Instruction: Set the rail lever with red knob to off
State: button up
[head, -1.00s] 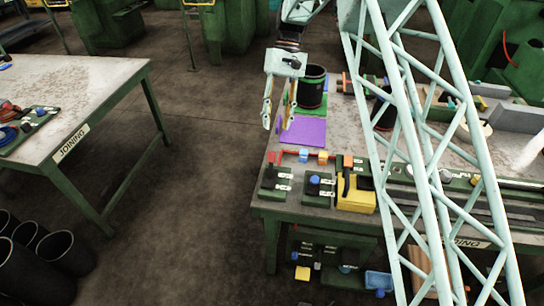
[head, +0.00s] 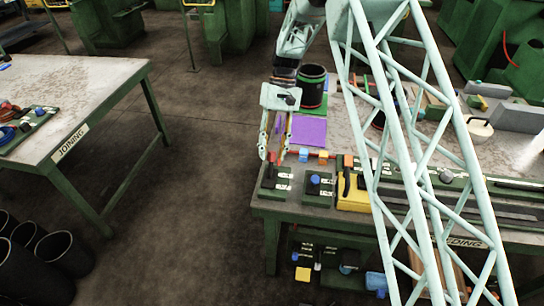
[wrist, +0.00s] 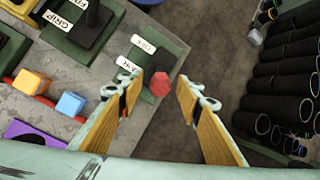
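The rail lever's red knob (wrist: 160,85) shows in the wrist view above a dark green base (wrist: 168,50) with two white labels, whose text I cannot read surely. In the head view the same base (head: 268,190) is at the near left corner of the bench, and my fingers partly cover the lever. My gripper (wrist: 157,88) is open above the base, one finger on each side of the red knob. Gaps show between the knob and both fingers in the wrist view. It also shows in the head view (head: 272,158), pointing down.
Right of the base stands a control with a blue knob (head: 315,180), then a yellow box (head: 354,198). Behind are a blue cube (head: 303,156), an orange cube (head: 324,156), a purple mat (head: 310,130) and a black sleeve (head: 313,82). Open floor lies to the left.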

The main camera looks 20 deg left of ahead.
jog(key=shift+x, duration=0.85)
grip_shut()
